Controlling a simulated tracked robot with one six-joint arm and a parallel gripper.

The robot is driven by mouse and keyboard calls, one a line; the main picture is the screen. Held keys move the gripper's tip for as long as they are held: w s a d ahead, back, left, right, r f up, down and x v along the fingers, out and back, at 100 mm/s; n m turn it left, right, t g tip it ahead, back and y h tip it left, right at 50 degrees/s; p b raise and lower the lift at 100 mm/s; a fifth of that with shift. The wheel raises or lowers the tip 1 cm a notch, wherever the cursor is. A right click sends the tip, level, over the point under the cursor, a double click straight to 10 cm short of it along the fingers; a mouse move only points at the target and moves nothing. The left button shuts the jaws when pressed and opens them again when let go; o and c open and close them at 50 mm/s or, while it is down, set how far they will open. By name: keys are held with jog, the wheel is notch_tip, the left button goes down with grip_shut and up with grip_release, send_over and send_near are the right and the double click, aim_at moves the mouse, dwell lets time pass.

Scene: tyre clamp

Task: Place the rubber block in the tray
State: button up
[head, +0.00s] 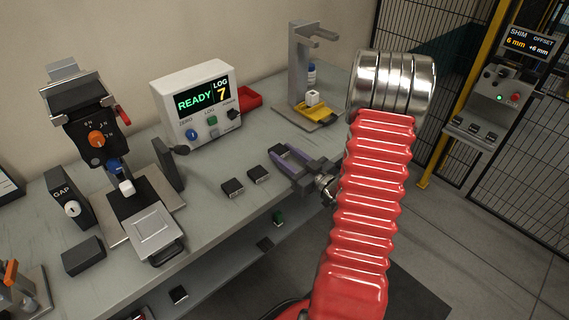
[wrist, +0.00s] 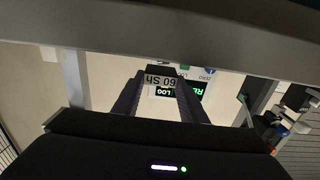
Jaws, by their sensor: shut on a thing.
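My gripper (head: 283,153) is in the head view, above the bench near its front edge, with purple fingers pointing left and away. In the wrist view, which is upside down, its fingers (wrist: 160,88) are shut on a dark rubber block (wrist: 160,80) whose face reads "60 SH". In the head view the held block is small and hard to make out. A light metal tray (head: 154,230) with a dark handle lies at the front of the black test device, left of my gripper. A small red tray (head: 249,98) stands behind the READY display.
Two dark blocks (head: 232,187) (head: 259,173) lie on the bench (head: 215,215) left of my gripper. The display box (head: 197,103) stands behind them. A grey stand (head: 301,65) with a yellow base (head: 311,111) is farther back. A black block (head: 83,256) lies left of the metal tray.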

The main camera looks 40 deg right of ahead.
jog(key=shift+f, duration=1.75)
jog(key=shift+f, duration=0.1)
jog(key=o, duration=1.1)
jog(key=shift+c, duration=0.2)
jog(key=s, duration=1.2)
jog(key=shift+d, duration=0.15)
